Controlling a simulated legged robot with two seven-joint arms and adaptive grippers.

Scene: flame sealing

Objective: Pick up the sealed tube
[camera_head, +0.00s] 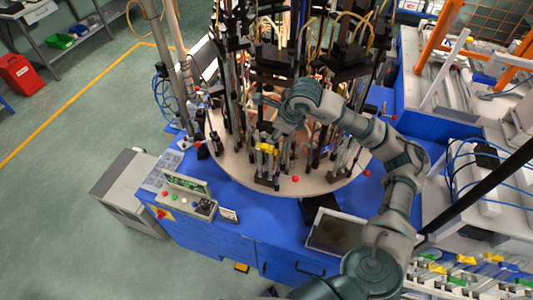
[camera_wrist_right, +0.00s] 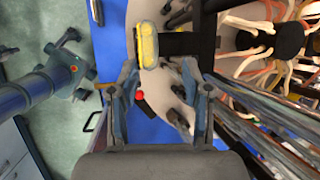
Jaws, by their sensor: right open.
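My right gripper (camera_head: 266,110) reaches in among the upright posts of the round machine. In the wrist view its two fingers (camera_wrist_right: 160,78) stand wide apart, with nothing held between them. A yellow-topped block (camera_wrist_right: 148,45) is just beyond the fingertips, and the yellow part also shows in the head view (camera_head: 267,148). Long shiny rods or tubes (camera_wrist_right: 275,115) run beside the right finger. I cannot tell which is the sealed tube. What appears to be my left gripper (camera_wrist_right: 70,68) is at the left of the wrist view, away from the machine; its jaw opening is unclear.
The round grey turntable (camera_head: 320,185) carries dense posts and black burner parts close to my gripper. A blue bench (camera_head: 225,215) supports it, with a control box (camera_head: 188,196) and dark screen (camera_head: 337,232) in front. Open floor (camera_head: 60,190) lies left.

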